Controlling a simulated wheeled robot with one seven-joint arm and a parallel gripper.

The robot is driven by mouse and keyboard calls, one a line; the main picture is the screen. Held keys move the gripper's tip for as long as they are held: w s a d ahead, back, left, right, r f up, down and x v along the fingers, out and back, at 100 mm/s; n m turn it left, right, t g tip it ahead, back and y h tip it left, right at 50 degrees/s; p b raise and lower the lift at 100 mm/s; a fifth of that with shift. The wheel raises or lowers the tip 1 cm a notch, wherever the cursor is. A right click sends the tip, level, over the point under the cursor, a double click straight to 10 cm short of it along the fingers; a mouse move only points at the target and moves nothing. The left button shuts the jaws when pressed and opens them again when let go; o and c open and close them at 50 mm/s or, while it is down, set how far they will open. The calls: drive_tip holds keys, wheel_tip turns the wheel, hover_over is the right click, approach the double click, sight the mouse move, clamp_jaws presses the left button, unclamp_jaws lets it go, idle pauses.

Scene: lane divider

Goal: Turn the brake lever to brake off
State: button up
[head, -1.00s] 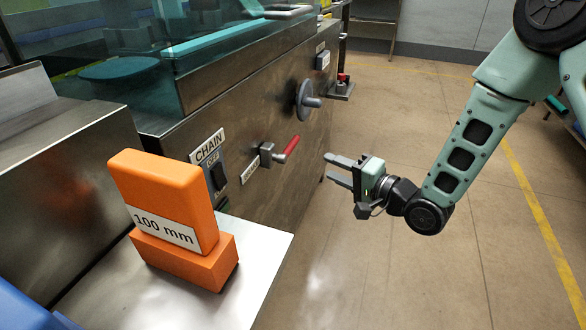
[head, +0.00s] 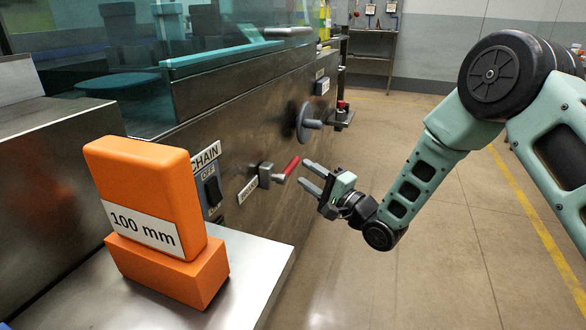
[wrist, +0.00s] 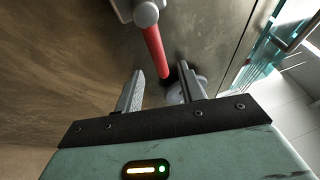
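The brake lever (head: 289,166) has a red handle on a grey metal hub (head: 266,174) on the side of the steel machine. In the head view the handle points up and to the right, out from the panel. My gripper (head: 307,174) is open, with its two grey fingers reaching toward the handle's tip. In the wrist view the red handle (wrist: 155,52) comes down from the top, its tip between and just beyond the open fingers (wrist: 160,82). I see no clear contact. The label beside the lever (head: 247,190) is too small to read.
A CHAIN switch panel (head: 210,186) is left of the lever. A grey handwheel (head: 306,122) is farther along the machine. An orange 100 mm block (head: 150,195) stands on the steel ledge in front. The floor (head: 440,250) to the right is clear.

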sight(293, 161)
drive_tip(key=x, duration=0.5)
drive_tip(key=shift+w+a+b, duration=0.25)
drive_tip(key=shift+b, duration=0.15)
clamp_jaws()
